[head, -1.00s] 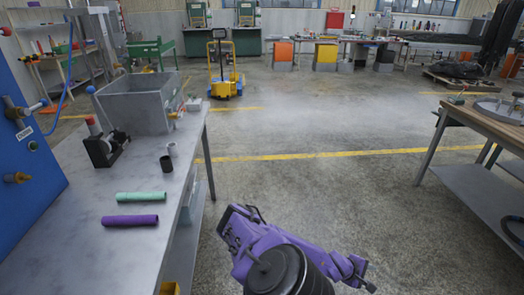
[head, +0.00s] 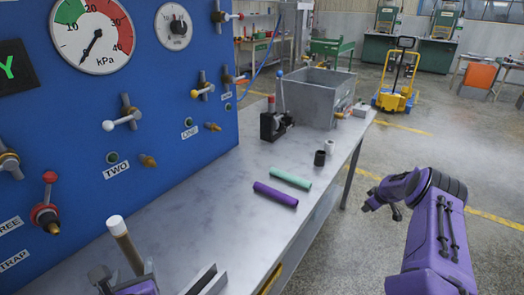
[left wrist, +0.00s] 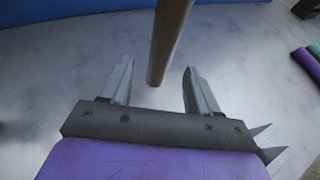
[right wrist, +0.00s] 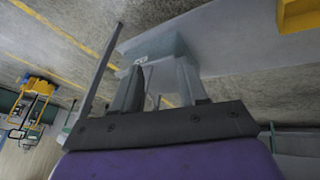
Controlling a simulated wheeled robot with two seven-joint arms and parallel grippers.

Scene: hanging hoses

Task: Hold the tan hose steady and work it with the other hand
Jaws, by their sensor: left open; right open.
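The tan hose (head: 127,248) shows at the lower left of the head view, slightly tilted, with a white top end. In the left wrist view the tan hose (left wrist: 169,40) comes down from the top edge, and its lower end lies between the fingertips. My left gripper (head: 152,277) is open around that end, with gaps on both sides; it also shows in the left wrist view (left wrist: 157,85). My right gripper (head: 383,207) is open and empty over the floor, right of the bench; it also shows in the right wrist view (right wrist: 160,88).
The blue panel (head: 160,100) with gauges, valves and nozzles stands at the left. On the grey bench (head: 225,235) lie a purple tube (head: 276,194) and a green tube (head: 291,178). A black valve block (head: 274,124) and a grey bin (head: 314,97) stand further back.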

